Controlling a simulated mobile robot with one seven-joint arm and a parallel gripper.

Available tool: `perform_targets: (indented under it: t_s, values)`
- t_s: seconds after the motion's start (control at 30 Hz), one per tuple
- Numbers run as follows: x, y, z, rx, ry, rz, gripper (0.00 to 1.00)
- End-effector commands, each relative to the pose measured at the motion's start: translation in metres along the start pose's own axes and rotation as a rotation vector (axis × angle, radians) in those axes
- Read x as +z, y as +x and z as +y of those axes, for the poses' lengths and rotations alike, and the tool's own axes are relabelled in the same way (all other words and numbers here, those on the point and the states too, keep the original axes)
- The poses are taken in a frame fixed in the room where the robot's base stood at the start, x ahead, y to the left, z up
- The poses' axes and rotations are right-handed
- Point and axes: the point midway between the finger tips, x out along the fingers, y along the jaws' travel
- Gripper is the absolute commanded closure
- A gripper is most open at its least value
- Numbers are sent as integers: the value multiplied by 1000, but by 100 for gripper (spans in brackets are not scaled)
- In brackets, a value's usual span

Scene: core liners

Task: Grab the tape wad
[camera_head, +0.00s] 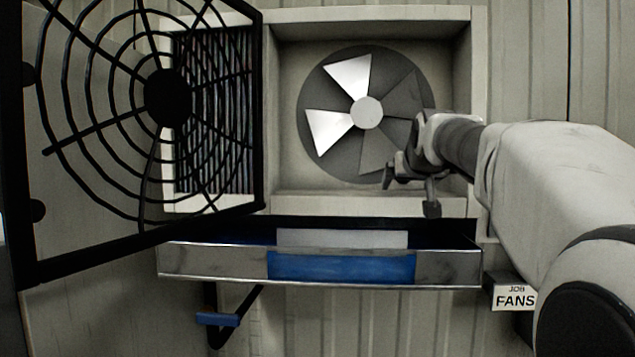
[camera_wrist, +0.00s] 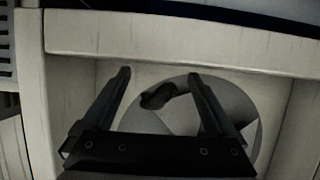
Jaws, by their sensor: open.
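A small dark rounded lump (camera_wrist: 158,95), likely the tape wad, shows in the wrist view at the edge of the round fan (camera_wrist: 215,95). It lies between the lines of my two fingers, beyond the tips as far as I can tell; contact is not visible. In the head view I cannot pick the lump out; my gripper and wrist cover the fan's lower right side. My gripper (camera_head: 410,194) is open in front of the lower right of the fan recess. Its two fingers (camera_wrist: 160,75) are spread with nothing held.
The fan (camera_head: 367,113) sits in a pale square frame (camera_head: 370,15). A black wire guard (camera_head: 166,98) stands swung open at left, before a pleated filter (camera_head: 215,150). A metal tray (camera_head: 215,266) with a blue panel juts out below. A FANS sign (camera_head: 514,299) is lower right.

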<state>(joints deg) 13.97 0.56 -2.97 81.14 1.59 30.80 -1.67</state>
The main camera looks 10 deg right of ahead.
Motion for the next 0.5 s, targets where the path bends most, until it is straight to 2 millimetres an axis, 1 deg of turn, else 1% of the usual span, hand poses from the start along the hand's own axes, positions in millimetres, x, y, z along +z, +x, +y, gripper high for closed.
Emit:
perform_targets:
  t_s: [0.1,0.13,0.27,0.3,0.37,0.4,0.47,0.5]
  values:
    - [0,0,0,0,0,0,7]
    - [0,0,0,0,0,0,9]
    - [0,0,0,0,0,0,33]
    - [0,0,0,0,0,0,40]
    - [0,0,0,0,0,0,51]
    - [0,0,0,0,0,0,58]
    - [0,0,0,0,0,0,69]
    - [0,0,0,0,0,0,76]
